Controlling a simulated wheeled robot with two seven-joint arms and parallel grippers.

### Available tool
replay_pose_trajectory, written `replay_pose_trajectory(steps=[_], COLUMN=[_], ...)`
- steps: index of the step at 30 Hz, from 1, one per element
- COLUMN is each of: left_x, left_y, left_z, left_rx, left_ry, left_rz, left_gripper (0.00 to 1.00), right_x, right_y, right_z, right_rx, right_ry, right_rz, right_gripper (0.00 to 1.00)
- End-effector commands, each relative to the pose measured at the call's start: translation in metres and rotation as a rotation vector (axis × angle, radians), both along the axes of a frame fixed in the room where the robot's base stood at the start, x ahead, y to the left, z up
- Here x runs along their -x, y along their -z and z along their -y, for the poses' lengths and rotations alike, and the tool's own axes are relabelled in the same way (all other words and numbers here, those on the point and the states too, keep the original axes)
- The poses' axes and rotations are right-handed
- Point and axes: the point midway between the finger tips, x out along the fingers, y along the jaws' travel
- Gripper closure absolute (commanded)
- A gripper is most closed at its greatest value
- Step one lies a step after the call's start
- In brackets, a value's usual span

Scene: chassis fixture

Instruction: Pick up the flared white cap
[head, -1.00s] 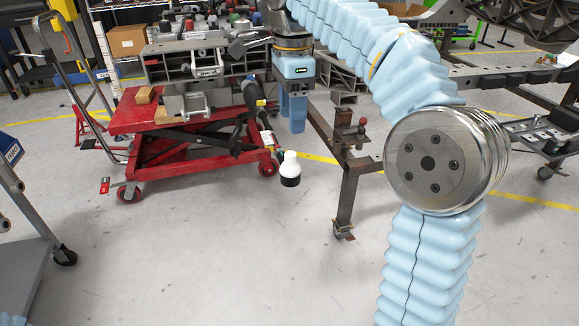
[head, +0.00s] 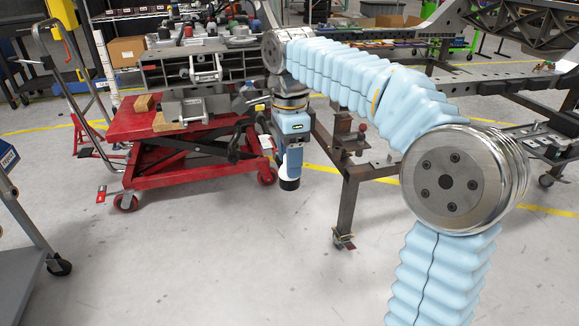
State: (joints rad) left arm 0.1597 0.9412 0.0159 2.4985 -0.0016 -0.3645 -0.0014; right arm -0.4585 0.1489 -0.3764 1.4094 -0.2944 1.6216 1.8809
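The flared white cap (head: 289,184) shows only in part, as a dark round lower end and a little white edge. My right gripper (head: 291,165) points down directly over it in the picture and hides most of its upper part. The fingers overlap the cap, but whether they touch it or are closed around it cannot be told. My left gripper is not in view.
A red lift cart (head: 160,165) stands to the left with metal parts and small wooden blocks on top. A dark metal frame (head: 349,195) on legs stands right of the gripper. A grey cart (head: 25,265) is at the left edge. The floor in front is clear.

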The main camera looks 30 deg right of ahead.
Motion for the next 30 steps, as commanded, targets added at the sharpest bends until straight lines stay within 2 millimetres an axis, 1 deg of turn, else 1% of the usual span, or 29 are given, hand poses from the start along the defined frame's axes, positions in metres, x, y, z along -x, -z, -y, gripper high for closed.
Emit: replay_pose_trajectory(steps=[1, 9, 10, 18, 22, 26, 28, 29, 30], left_x=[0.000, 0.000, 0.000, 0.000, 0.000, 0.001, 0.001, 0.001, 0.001], left_y=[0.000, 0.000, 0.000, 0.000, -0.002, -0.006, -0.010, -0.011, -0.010], left_z=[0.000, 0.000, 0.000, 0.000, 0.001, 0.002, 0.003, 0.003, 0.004], left_rx=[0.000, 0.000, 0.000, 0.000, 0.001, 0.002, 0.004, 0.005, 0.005], left_ry=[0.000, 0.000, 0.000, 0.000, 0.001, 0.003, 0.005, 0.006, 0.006], left_rz=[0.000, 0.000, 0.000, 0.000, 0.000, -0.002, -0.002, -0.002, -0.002], left_gripper=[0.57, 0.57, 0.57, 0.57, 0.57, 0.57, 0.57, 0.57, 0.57], right_x=[0.000, 0.000, 0.000, 0.000, 0.000, -0.001, -0.001, 0.001, 0.007], right_y=[0.000, 0.000, 0.000, 0.000, -0.005, -0.020, -0.032, -0.037, -0.043], right_z=[0.000, 0.000, 0.000, 0.000, 0.000, 0.000, 0.000, -0.001, -0.004], right_rx=[0.000, 0.000, 0.000, 0.000, 0.000, 0.000, 0.000, 0.000, -0.002], right_ry=[0.000, 0.000, 0.000, 0.000, 0.000, 0.000, 0.000, -0.001, -0.003], right_rz=[0.000, 0.000, 0.000, 0.000, 0.001, 0.002, 0.002, 0.003, 0.004], right_gripper=[0.56, 0.97, 1.00, 1.00, 1.00, 1.00, 1.00, 1.00, 1.00])
